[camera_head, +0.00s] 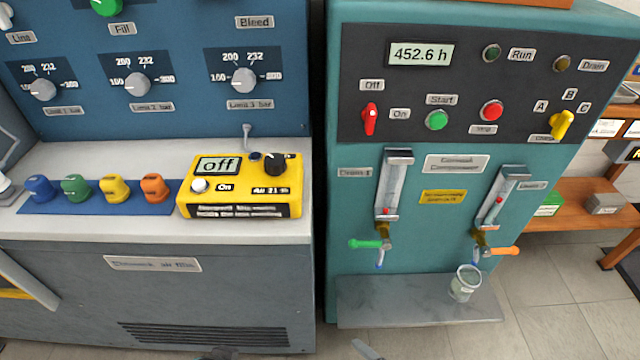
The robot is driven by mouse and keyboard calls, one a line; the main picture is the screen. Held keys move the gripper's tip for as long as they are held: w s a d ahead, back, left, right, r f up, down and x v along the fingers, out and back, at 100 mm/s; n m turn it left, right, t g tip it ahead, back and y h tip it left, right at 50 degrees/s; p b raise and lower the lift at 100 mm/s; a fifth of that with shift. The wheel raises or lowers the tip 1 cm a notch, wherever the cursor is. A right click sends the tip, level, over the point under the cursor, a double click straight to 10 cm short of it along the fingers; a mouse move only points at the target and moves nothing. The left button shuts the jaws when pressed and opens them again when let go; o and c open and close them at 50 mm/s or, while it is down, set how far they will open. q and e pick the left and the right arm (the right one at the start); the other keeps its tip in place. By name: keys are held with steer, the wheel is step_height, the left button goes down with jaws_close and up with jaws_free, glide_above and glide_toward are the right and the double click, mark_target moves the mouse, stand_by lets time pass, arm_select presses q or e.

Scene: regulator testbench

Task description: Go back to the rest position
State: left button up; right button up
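No gripper shows clearly. A small grey tip (366,350) pokes in at the bottom edge, right of the middle. A dark sliver (217,353) shows at the bottom edge, left of the middle. Both may be parts of my grippers, but too little shows to tell whether the fingers are open or shut. Neither visibly touches anything. No held object is visible.
A yellow tester (240,210) reading "off" sits on the left bench beside a blue mat (150,206) with coloured caps. The teal compressor cabinet (420,250) has a shelf (400,305) bearing a clear cup (464,284). An orange table (575,215) stands right.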

arm_select(q)
steer(key=s+a+f+g, duration=0.2)
steer(key=s+f, duration=0.3)
steer(key=f, duration=0.6)
arm_select(e)
steer(key=s+d+f+n+g+h, duration=0.2)
steer(key=s+d+n+g+h, duration=0.35)
steer(key=n, duration=1.15)
arm_select(q)
steer(key=s+a+r+g+p, duration=0.1)
steer(key=s+r+p, duration=0.3)
steer(key=s+p, duration=0.4)
steer(key=s+a+r+g+p, duration=0.1)
steer(key=s+r+p, duration=0.3)
steer(key=p, duration=1.3)
steer(key=s, duration=0.4)
steer(key=shift+a+r+y, duration=0.15)
steer(key=shift+a+y, duration=0.15)
steer(key=shift+y, duration=0.1)
arm_select(e)
steer(key=s+d+r+g, duration=0.1)
steer(key=s+d+r, duration=0.1)
steer(key=s, duration=0.6)
steer(key=s+d+r+y, duration=0.1)
steer(key=s+d+r, duration=0.1)
steer(key=s+r, duration=0.3)
steer(key=s, duration=0.4)
steer(key=shift+d+r+g, duration=0.15)
steer(key=shift+r+g, duration=0.1)
steer(key=shift+g, duration=0.1)
